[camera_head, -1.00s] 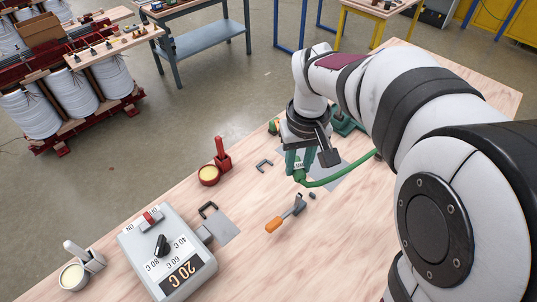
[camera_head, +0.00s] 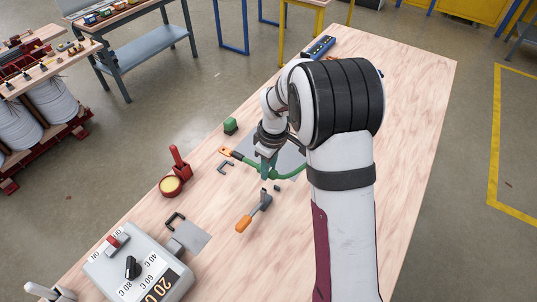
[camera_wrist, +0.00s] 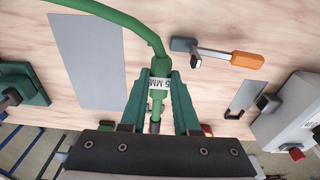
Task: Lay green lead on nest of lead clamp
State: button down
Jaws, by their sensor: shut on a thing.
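My gripper (camera_head: 266,172) is shut on the green lead, above the table. In the wrist view my gripper (camera_wrist: 158,95) has its two green fingers on either side of the sleeve (camera_wrist: 157,84); the lead (camera_wrist: 110,14) curves off to the upper left. An orange-handled lever piece (camera_head: 244,222) lies in front of my gripper, apart from it; it also shows in the wrist view (camera_wrist: 246,60). I cannot tell for sure whether it belongs to the lead clamp.
A grey plate (camera_head: 290,156) lies behind my gripper. A green block (camera_head: 230,126) and a dark bracket (camera_head: 225,167) are left of it. The wrist view shows a green fixture (camera_wrist: 30,82).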

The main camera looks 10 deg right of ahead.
jog(key=shift+f, duration=2.9)
jog(key=shift+f, duration=0.55)
jog(key=shift+r, duration=0.2)
jog(key=shift+r, duration=0.2)
jog(key=shift+f, duration=0.3)
dwell(0.6)
jog(key=shift+r, duration=0.3)
jog(key=shift+f, duration=0.25)
dwell(1.4)
jog(key=shift+r, duration=0.25)
